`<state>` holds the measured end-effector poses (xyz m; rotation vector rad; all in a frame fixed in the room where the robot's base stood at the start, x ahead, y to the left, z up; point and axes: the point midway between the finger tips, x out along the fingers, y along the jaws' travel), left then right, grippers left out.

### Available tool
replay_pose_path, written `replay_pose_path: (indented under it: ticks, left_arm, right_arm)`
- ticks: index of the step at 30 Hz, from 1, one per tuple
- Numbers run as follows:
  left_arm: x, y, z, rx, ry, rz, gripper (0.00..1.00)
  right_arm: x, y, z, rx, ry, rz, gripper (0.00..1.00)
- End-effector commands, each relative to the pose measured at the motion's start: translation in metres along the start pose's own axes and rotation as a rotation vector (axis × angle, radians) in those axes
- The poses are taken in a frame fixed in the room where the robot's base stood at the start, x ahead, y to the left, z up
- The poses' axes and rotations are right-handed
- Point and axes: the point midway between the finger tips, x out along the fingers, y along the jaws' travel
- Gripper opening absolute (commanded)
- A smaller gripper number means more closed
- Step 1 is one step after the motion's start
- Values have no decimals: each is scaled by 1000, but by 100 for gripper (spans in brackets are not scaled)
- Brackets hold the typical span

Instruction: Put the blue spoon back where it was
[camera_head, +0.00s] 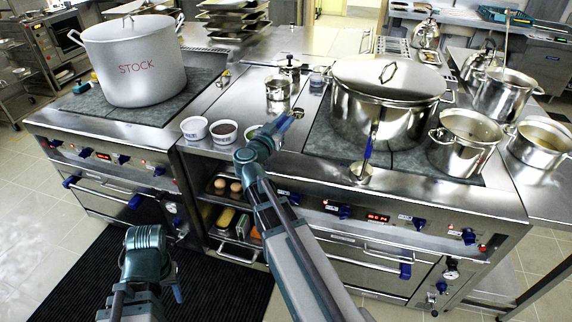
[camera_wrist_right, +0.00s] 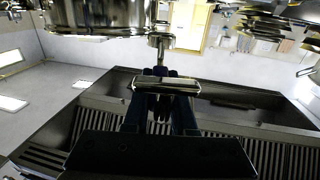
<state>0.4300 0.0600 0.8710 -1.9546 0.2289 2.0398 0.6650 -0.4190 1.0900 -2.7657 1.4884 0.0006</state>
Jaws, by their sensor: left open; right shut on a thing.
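A blue-handled spoon (camera_head: 369,146) is at the front edge of the right-hand stove. Its handle points up and away, and a round silvery part (camera_head: 360,174) is at its near end. My right gripper (camera_head: 287,120) is over the counter between the stoves, left of this spoon and apart from it. It is shut on a small silvery thing (camera_head: 298,112), too small to identify. In the right wrist view a silvery bar (camera_wrist_right: 165,85) spans the fingertips. My left gripper (camera_head: 178,291) is open, low in front of the left stove.
A large stockpot (camera_head: 135,62) stands on the left stove. A wide lidded pot (camera_head: 385,110) and an open pot (camera_head: 463,143) stand on the right one. Small bowls (camera_head: 223,132) and a small metal pot (camera_head: 278,88) stand near my right gripper. Eggs (camera_head: 235,187) sit on a shelf below.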

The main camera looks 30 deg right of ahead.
Motion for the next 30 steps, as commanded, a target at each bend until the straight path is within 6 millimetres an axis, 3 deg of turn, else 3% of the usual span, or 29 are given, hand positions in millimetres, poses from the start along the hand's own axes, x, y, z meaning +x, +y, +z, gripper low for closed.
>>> replay_pose_path:
  ticks: [1,3,12,18,30]
  left_arm:
    - [34,3,-2,0,0,0,50]
    - [56,5,-3,0,0,0,50]
    - [121,12,-7,0,0,0,50]
    - [135,13,-8,1,0,0,50]
    - [137,13,-8,0,0,0,50]
  right_arm:
    - [-3,17,35,0,0,-13,0]
    - [-4,30,56,0,0,-40,0]
    - [-12,70,122,-1,0,-130,0]
    - [-15,79,136,-1,0,-157,0]
    - [-12,74,138,-1,0,-160,0]
